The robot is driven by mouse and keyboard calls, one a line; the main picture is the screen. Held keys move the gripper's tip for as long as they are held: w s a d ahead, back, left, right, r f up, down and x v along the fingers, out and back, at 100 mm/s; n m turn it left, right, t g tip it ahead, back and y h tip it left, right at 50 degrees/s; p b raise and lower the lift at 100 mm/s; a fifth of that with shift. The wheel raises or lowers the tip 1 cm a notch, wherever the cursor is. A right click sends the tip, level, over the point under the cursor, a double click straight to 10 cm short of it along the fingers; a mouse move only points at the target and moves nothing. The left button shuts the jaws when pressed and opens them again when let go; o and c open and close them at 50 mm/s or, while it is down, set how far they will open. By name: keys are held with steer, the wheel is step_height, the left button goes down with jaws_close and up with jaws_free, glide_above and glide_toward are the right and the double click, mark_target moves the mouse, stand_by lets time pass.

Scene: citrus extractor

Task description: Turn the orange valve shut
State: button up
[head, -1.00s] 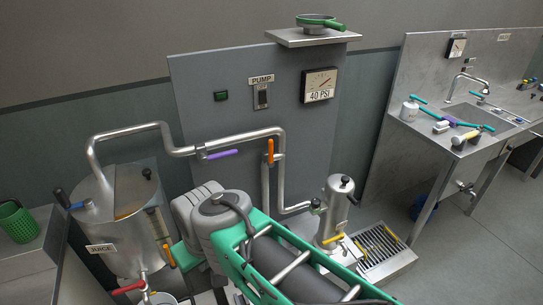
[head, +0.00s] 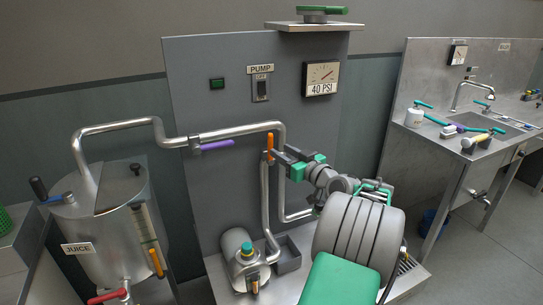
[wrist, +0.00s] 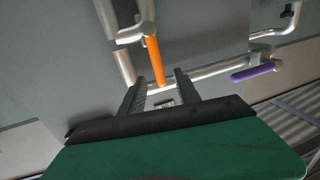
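The orange valve handle (head: 270,143) hangs upright on the vertical pipe below the pump panel. It also shows in the wrist view (wrist: 155,60), pointing down toward my gripper. My gripper (head: 280,155) is just right of the handle in the head view. In the wrist view my gripper (wrist: 160,82) is open, with one finger on each side of the handle's free end. A gap shows between the handle and each finger, so it is not clamped.
A purple valve handle (head: 217,145) lies level on the pipe to the left. The gauge (head: 321,78) reads 40 PSI. A sink counter (head: 458,140) is at right.

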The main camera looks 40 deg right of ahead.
mark_target(272, 143)
steer(key=w, duration=0.2)
steer(key=w+p, duration=0.1)
steer(key=w, duration=0.2)
steer(key=w+d, duration=0.1)
steer(key=w, duration=0.1)
steer(key=shift+w+r, duration=0.2)
steer(key=shift+c, duration=0.5)
jaws_close()
stand_by(0.5)
